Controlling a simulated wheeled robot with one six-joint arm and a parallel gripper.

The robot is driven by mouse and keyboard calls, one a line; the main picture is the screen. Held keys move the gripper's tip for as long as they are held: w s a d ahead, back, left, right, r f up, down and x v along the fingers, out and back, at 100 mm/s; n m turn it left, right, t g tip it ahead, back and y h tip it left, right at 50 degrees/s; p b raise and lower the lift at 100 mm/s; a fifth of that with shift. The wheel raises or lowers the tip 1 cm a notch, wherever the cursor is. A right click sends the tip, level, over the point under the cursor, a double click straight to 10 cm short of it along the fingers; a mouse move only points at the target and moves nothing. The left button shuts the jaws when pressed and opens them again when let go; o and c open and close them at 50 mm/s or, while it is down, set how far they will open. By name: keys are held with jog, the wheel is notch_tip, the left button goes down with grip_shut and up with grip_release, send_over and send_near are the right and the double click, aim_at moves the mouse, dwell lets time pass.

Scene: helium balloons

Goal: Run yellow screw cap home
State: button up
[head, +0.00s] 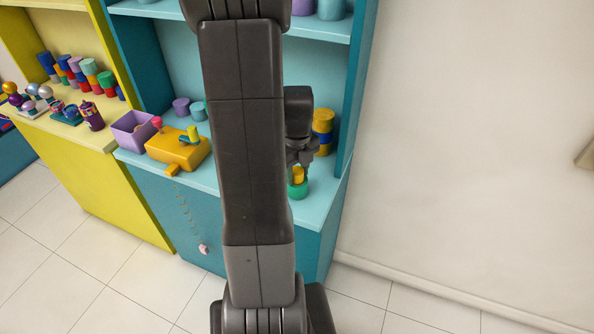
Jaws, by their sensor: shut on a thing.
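My gripper (300,162) points down over the right part of the teal unit's counter. It is shut on the yellow screw cap (298,176), which is small in this view. Directly below the cap is a green thing (298,190), standing on the counter near its front edge. The cap is at the top of the green thing; I cannot tell whether its thread is engaged or how far it is turned. My arm hides the left side of this area.
A yellow and blue stack (323,120) stands just behind my gripper. Left of my arm are an orange box (178,150) with a spout, a purple bin (133,131) and purple and teal cylinders (181,107). A side panel (354,90) bounds the counter (322,188) on the right.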

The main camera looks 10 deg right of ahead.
aim_at(297, 171)
jog(key=shift+r+m, duration=0.1)
jog(key=shift+m, duration=0.2)
jog(key=o, duration=1.2)
jog(key=shift+c, duration=0.2)
notch_tip(297, 171, up, 14)
jog(key=shift+f, duration=0.2)
